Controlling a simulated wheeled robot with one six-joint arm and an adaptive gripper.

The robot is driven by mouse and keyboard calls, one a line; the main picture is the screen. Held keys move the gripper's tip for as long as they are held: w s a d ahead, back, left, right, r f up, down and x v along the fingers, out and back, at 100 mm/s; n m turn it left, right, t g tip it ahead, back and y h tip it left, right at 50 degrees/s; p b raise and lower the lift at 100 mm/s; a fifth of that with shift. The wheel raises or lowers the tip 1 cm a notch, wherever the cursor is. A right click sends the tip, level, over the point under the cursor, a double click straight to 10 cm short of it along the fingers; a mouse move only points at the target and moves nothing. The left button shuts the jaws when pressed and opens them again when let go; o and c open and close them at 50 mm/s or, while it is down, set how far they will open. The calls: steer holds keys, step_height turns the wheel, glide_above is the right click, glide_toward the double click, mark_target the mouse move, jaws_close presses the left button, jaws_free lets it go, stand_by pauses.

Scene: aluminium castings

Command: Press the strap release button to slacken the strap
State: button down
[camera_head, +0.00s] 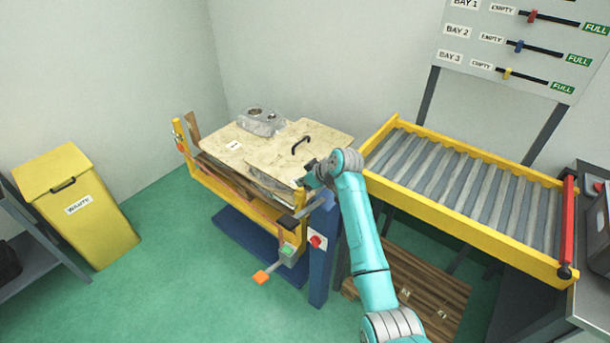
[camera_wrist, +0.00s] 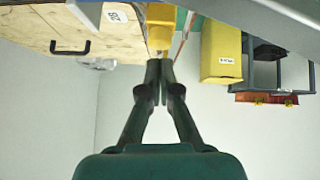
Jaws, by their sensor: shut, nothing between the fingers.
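A green button (camera_head: 287,251) sits on a small grey box at the front right corner of the yellow-framed bench (camera_head: 232,192). An orange lever end (camera_head: 262,277) sticks out below it. A red knob (camera_head: 317,242) is on the blue post just to the right. My gripper (camera_wrist: 160,64) is shut and empty, its fingertips together. In the wrist view, they point at a yellow part (camera_wrist: 160,32) of the bench frame. In the head view, my arm's end is over the bench's right side, above and apart from the button; its fingertips are hard to make out.
Wooden boards (camera_head: 255,158) with a black handle (camera_head: 301,143) and a grey casting (camera_head: 262,121) lie on the bench. A yellow waste bin (camera_head: 75,205) stands left. A roller conveyor (camera_head: 450,190) is at right, a pallet (camera_head: 425,290) below. Green floor in front is clear.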

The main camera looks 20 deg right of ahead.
steer(key=shift+f, duration=0.65)
steer(key=shift+s+d+f, duration=0.1)
steer(key=shift+s+f, duration=0.05)
steer(key=shift+f, duration=1.25)
steer(key=shift+r, duration=0.45)
step_height(320, 180, up, 12)
glide_above(302, 191)
steer(key=s+d, duration=0.3)
steer(key=s, duration=0.3)
steer(key=shift+d+f, duration=0.1)
steer(key=shift+d, duration=0.05)
